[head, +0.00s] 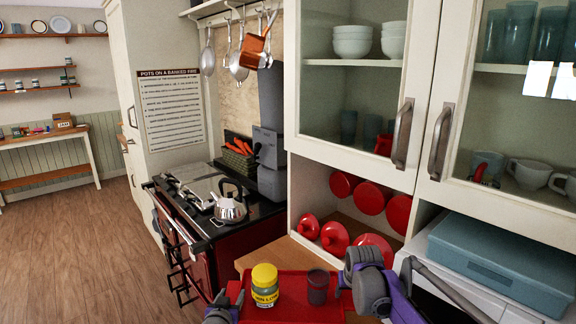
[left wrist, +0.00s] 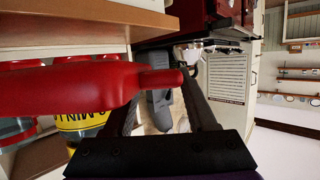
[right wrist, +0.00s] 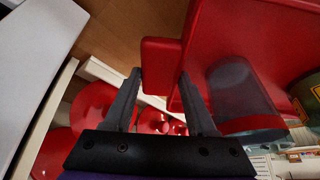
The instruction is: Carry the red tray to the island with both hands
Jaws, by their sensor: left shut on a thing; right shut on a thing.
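The red tray (head: 292,290) is at the bottom of the head view, by a wooden counter. It carries a jar with a yellow lid and label (head: 265,285) and a dark reddish cup (head: 318,288), both upright. My left gripper (head: 236,300) is shut on the tray's left handle; the handle (left wrist: 163,78) shows between its fingers in the left wrist view. My right gripper (head: 343,283) is shut on the right handle (right wrist: 160,66). I cannot tell whether the tray touches the counter. The island is not in view.
A dark red range cooker (head: 205,250) with a kettle (head: 229,204) stands left of the counter. Glass-door cupboards (head: 350,90) hang close ahead and right, above red lids (head: 334,237). A blue box (head: 500,262) is at right. Open wooden floor (head: 90,250) lies left.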

